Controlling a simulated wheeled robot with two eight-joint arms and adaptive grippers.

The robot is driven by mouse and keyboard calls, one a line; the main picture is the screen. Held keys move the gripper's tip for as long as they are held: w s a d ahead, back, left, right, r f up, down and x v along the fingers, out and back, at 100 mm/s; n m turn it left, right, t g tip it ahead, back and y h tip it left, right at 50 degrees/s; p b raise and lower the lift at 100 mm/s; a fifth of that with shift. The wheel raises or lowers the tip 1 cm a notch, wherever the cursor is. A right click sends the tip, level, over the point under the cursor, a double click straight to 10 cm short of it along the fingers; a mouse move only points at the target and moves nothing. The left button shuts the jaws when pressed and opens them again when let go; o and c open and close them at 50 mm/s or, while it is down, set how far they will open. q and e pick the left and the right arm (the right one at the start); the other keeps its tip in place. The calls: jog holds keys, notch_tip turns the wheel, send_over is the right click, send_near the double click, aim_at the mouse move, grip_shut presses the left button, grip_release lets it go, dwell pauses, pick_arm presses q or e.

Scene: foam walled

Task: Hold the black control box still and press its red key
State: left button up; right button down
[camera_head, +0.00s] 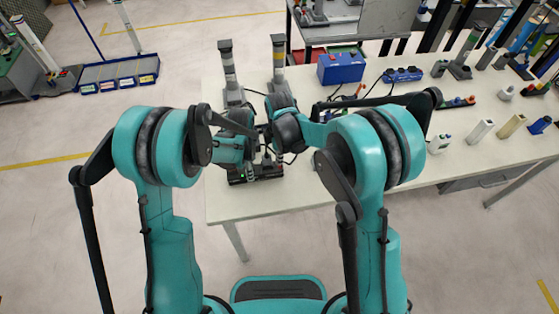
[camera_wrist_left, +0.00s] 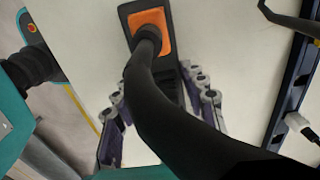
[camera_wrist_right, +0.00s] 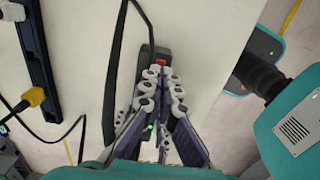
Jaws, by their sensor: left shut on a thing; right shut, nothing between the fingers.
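The black control box (camera_wrist_right: 146,62) lies on the pale table. Its red key (camera_wrist_right: 159,62) shows in the right wrist view just past my right fingertips. My right gripper (camera_wrist_right: 162,76) is shut and empty, close to the key; I cannot tell whether it touches. In the left wrist view the box (camera_wrist_left: 130,14) shows an orange face with a thick black cable in front. My left gripper (camera_wrist_left: 156,84) is shut on the box, one finger on each side, with the cable hiding part of the grip. In the head view my arms largely hide this spot.
A dark strip (camera_wrist_right: 35,45) with a yellow plug (camera_wrist_right: 34,97) lies beside the box. In the head view a blue box (camera_head: 341,67), a blue socket strip (camera_head: 403,75) and several small parts stand on the table's right side. The table's front middle is clear.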

aim_at(279, 167)
jog(key=shift+f, duration=1)
jog(key=shift+f, duration=0.8)
pick_arm(q)
jog(key=shift+s, duration=0.15)
pick_arm(e)
jog(key=shift+s+f, duration=0.15)
notch_tip(279, 167, up, 14)
jog(key=shift+r, duration=0.25)
